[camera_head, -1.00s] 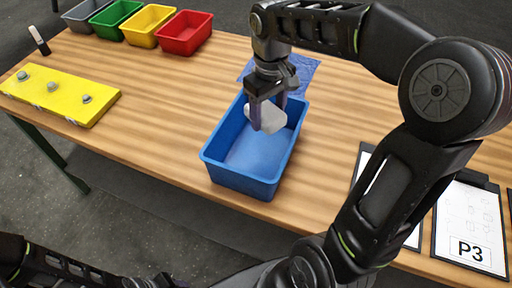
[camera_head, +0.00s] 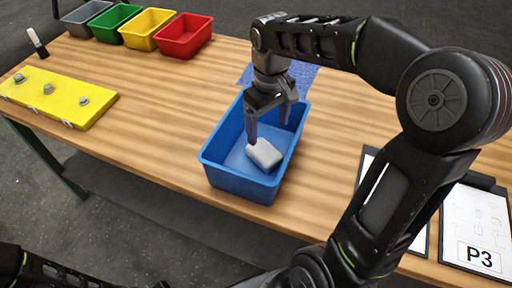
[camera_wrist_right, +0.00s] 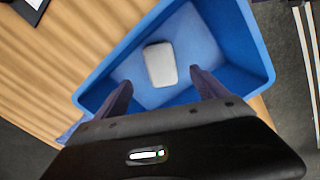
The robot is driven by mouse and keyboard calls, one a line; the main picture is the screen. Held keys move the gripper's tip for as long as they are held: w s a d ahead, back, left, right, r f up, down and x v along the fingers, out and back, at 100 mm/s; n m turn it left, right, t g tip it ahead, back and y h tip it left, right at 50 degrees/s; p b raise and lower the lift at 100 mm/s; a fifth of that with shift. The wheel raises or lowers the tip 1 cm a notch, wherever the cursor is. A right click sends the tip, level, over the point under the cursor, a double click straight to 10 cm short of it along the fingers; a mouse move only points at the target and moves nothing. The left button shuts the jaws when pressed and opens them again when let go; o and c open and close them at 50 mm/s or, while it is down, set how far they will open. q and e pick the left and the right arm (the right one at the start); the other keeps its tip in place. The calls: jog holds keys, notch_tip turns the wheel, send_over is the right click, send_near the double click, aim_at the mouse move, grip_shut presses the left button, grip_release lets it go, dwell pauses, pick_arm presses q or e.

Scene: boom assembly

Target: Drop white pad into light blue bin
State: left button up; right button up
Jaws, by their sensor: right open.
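The white pad (camera_head: 264,154) is inside the light blue bin (camera_head: 241,183), clear of my fingers. In the right wrist view the pad (camera_wrist_right: 160,64) shows against the floor of the bin (camera_wrist_right: 254,65), between and beyond my two fingers. My right gripper (camera_head: 268,128) is open and empty, over the bin with its fingers pointing down into it. Its fingers also frame the bottom of the right wrist view (camera_wrist_right: 162,92). Part of my left arm shows at the lower left of the head view, but its fingers cannot be made out.
Grey (camera_head: 86,14), green (camera_head: 116,24), yellow (camera_head: 151,30) and red (camera_head: 184,37) bins stand at the back left. A yellow board (camera_head: 58,98) with several knobs lies at the left. A blue sheet (camera_head: 300,78) lies behind the bin. A P3 clipboard (camera_head: 478,228) is at the right.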

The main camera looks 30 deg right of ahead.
jog(key=shift+r, duration=0.15)
notch_tip(320, 180, up, 8)
jog(key=shift+f, duration=0.2)
dwell(0.4)
dwell(0.7)
